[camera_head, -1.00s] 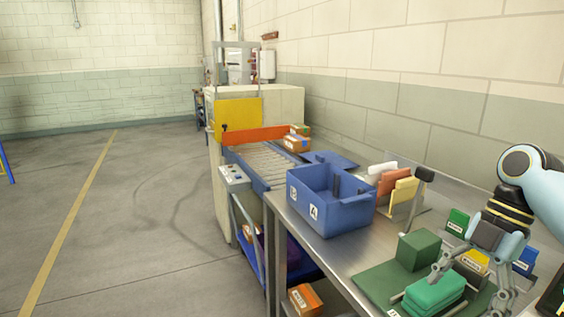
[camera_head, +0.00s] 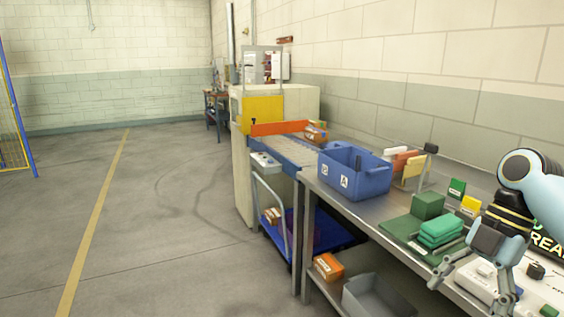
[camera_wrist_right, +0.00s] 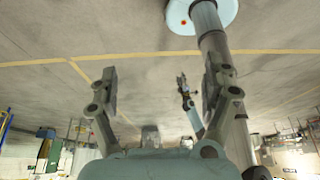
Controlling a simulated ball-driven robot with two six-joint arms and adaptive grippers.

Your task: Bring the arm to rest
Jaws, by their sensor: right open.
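My right arm comes in from the right edge of the head view, with its gripper (camera_head: 472,290) hanging down in front of the table's near edge. The gripper is open with nothing between its fingers. The left arm is not in the head view.
The steel table (camera_head: 385,212) holds a blue tote (camera_head: 370,182), a green block (camera_head: 428,205) and a stack of green sling bags (camera_head: 441,232) on a green mat. A grey bin (camera_head: 375,298) and an orange box (camera_head: 328,266) are below. Open floor (camera_head: 170,220) lies left.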

